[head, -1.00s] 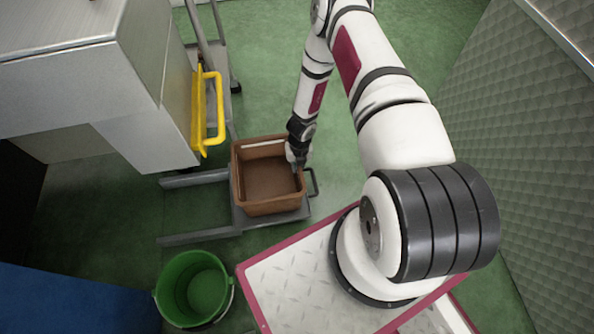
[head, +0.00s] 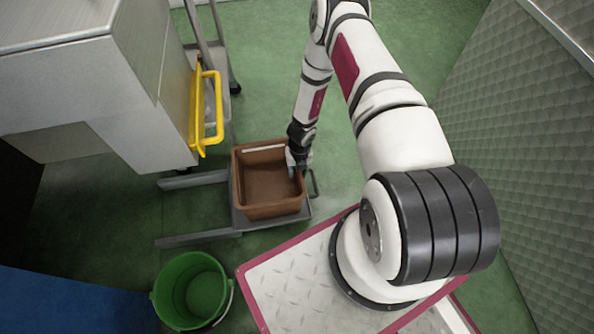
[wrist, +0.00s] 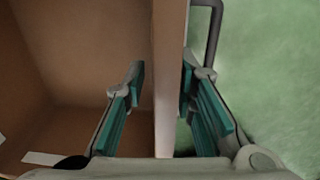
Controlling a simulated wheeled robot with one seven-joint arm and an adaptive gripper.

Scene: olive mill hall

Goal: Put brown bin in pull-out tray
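The brown bin (head: 270,211) is an empty-looking open box standing upright over a grey pull-out tray (head: 240,221) with a small loop handle at its right. The tray is mostly hidden under the bin. My gripper (head: 295,170) points down at the bin's right wall. In the wrist view my gripper (wrist: 163,85) has its teal-padded fingers on both sides of the bin wall, one inside and one outside. A gap shows between the inner finger and the wall, and the gripper looks open. The bin's inside (wrist: 75,45) fills the left of that view.
A grey metal cabinet (head: 75,75) stands at the upper left, with a yellow handle (head: 217,110) beside it. A green bucket (head: 195,292) stands below the tray. A textured panel (head: 530,150) bounds the right side. Green floor is free beyond the tray.

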